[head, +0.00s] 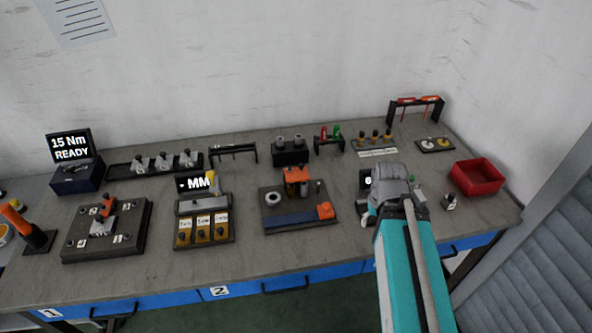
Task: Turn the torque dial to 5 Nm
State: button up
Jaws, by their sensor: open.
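The torque unit is a dark box (76,178) at the far left of the bench. Its screen (71,146) reads "15 Nm READY". A small dark shape on the box's top may be the dial, but it is too small to tell its setting. My gripper (373,211) is at the end of my teal arm on the right side of the bench, far from the torque unit. It is above or in front of a small unit with a partly hidden display (367,180). My arm hides most of the gripper and its fingertips; nothing is seen held.
An orange-handled tool (22,222) stands in a holder at the left edge. A dark fixture plate (75,242), a rack of connectors (120,171), an "MM" station (204,205) and an orange press (297,183) line the bench. A red bin (477,177) is at right.

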aim_at(70, 168)
jog(key=u, duration=1.85)
